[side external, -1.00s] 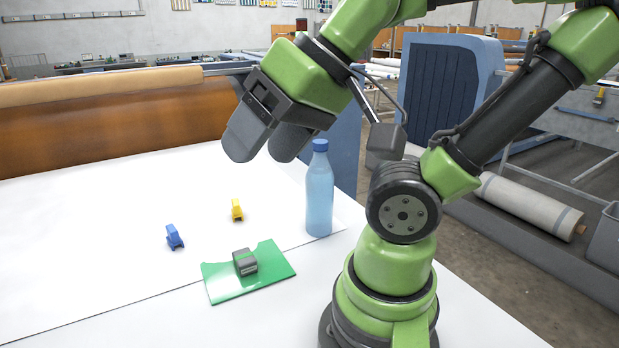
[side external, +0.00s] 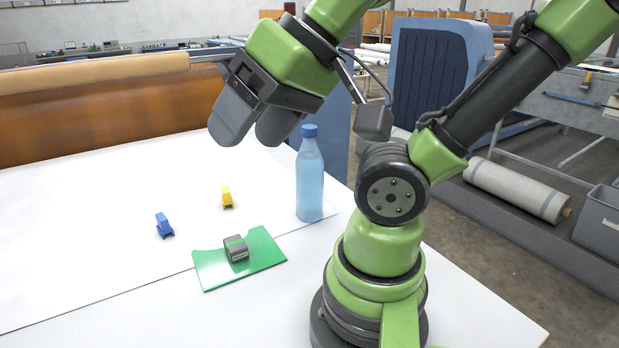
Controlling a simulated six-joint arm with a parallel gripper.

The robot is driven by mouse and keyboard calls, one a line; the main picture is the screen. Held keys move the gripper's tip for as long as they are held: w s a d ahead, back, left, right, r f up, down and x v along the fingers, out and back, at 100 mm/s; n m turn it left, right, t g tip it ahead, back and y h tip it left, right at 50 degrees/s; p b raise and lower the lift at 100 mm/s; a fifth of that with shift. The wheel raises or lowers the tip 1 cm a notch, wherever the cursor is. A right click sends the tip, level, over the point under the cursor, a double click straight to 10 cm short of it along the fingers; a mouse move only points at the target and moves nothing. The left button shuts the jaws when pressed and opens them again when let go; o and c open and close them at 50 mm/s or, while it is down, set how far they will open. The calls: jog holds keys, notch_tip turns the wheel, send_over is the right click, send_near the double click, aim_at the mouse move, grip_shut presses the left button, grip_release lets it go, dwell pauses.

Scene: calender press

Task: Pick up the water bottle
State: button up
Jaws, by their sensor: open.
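The water bottle (side external: 310,178) is translucent blue with a darker blue cap. It stands upright on the white table, to the left of my arm's base. My gripper (side external: 252,138) is above the table, up and to the left of the bottle in the side view. Its two grey fingers are apart, point down and left, and hold nothing. The fingers appear clear of the bottle. The bottle is fully visible.
A blue clip-like piece (side external: 164,225) and a yellow one (side external: 227,197) lie to the left. The white table (side external: 90,240) is otherwise clear.

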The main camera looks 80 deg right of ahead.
jog(key=m+g+h, duration=0.6)
jog(key=m+g, duration=0.2)
jog(key=m, duration=0.8)
send_near(308, 127)
jog(key=a+f, duration=0.1)
jog(key=f, duration=0.1)
jog(key=x, duration=0.4)
jog(key=shift+d, duration=0.4)
jog(key=x, duration=0.5)
jog(key=shift+s+d+f, duration=0.15)
jog(key=shift+d+f, duration=0.1)
jog(key=shift+d, duration=0.15)
grip_shut()
